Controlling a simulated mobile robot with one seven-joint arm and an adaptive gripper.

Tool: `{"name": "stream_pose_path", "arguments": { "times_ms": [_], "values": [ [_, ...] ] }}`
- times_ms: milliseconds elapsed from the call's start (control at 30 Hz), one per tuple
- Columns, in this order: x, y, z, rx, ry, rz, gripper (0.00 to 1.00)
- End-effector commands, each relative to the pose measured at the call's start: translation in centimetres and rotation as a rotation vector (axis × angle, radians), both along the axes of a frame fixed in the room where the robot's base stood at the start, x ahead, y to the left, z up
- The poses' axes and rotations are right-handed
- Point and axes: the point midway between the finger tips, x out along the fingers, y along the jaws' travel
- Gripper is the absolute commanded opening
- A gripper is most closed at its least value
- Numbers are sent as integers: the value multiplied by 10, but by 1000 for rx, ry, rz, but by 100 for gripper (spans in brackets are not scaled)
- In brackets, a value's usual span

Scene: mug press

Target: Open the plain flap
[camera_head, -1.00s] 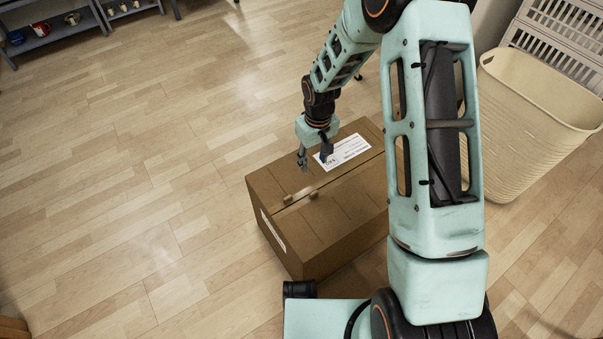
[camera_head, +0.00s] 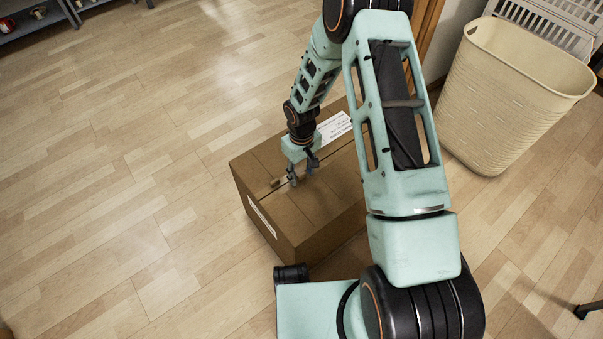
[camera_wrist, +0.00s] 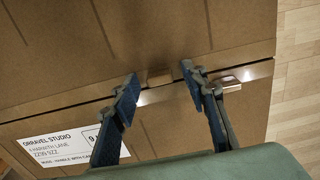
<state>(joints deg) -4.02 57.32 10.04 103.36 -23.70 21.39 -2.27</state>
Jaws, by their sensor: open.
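A closed brown cardboard box stands on the floor. Its plain flap (camera_head: 318,208) is the nearer half of the top and lies flat; it fills the upper part of the wrist view (camera_wrist: 110,45). The labelled flap (camera_head: 262,160) is the farther half, with a white label (camera_wrist: 70,143). My gripper (camera_head: 302,176) is open over the seam. In the wrist view its fingers (camera_wrist: 160,75) stand on either side of a small brown tab (camera_wrist: 160,78) at the plain flap's edge. Contact cannot be told. A second tab (camera_wrist: 228,83) lies right of the right finger, on the labelled side.
A cream laundry basket (camera_head: 510,95) stands right of the box, with a white slatted crate (camera_head: 550,25) behind it. A shelf (camera_head: 35,20) with mugs is at the far left. The wooden floor left of the box is clear.

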Motion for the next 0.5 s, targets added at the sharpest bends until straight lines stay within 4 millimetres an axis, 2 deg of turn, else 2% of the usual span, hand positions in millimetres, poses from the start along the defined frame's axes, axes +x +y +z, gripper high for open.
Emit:
{"name": "stream_pose_path", "arguments": {
  "times_ms": [233,500],
  "values": [
    [0,0,0,0,0,0,40],
    [0,0,0,0,0,0,10]
  ]
}}
